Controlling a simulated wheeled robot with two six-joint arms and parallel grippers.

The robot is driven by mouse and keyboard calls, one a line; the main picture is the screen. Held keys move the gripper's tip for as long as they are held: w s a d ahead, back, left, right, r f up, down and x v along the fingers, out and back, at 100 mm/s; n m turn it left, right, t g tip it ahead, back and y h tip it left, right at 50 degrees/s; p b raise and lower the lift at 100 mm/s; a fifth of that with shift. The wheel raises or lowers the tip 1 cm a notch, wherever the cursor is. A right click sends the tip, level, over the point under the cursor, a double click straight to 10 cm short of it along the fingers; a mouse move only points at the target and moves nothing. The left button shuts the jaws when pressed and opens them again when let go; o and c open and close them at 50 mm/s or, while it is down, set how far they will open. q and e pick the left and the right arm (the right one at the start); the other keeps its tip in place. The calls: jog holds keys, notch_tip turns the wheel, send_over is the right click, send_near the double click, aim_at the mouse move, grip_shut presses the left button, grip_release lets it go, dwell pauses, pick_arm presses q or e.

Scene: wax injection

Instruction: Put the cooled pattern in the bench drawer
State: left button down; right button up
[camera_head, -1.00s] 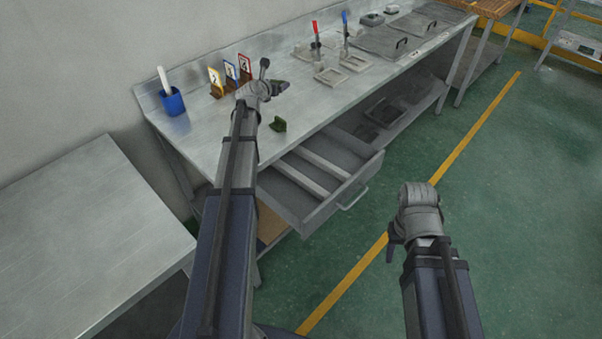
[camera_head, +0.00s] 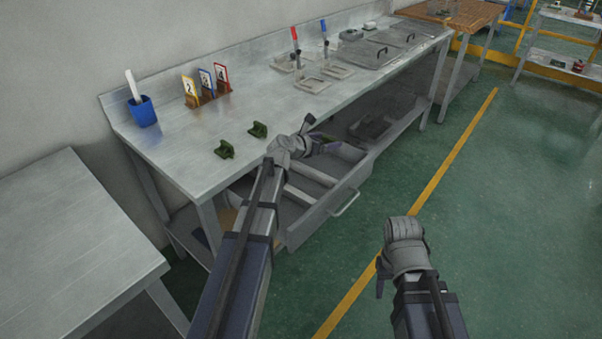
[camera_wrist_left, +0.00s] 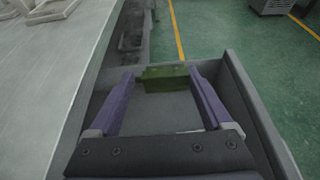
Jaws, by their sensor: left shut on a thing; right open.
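My left gripper (camera_head: 326,143) is over the open bench drawer (camera_head: 322,212). In the left wrist view the gripper (camera_wrist_left: 161,84) is shut on a green pattern (camera_wrist_left: 165,78), held between the purple fingertips above the drawer (camera_wrist_left: 262,118). In the head view the held pattern is mostly hidden by the gripper. Two more dark green patterns, a nearer one (camera_head: 224,149) and a farther one (camera_head: 258,129), stand on the bench top near its front edge. My right gripper (camera_head: 380,285) hangs over the green floor, right of the drawer; it is open and seen only in part.
The bench (camera_head: 180,150) carries a blue cup (camera_head: 143,112), numbered cards (camera_head: 206,88), clamps with red and blue handles, and grey lidded trays. Light dividers cross the drawer. A separate metal table (camera_head: 70,240) stands at left.

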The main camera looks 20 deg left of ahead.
aim_at(324, 169)
pick_arm(q)
notch_tip(324, 169, down, 10)
jog(key=b, duration=0.9)
jog(key=shift+r, duration=0.2)
jog(key=shift+f, duration=0.1)
grip_release()
jog(key=shift+s+a+r, duration=0.1)
jog(key=shift+s+r, duration=0.15)
jog(key=shift+r, duration=0.05)
jog(key=p+v, duration=0.4)
jog(key=v, duration=0.7)
jog(key=shift+s+p, duration=0.25)
jog(key=shift+p, duration=0.05)
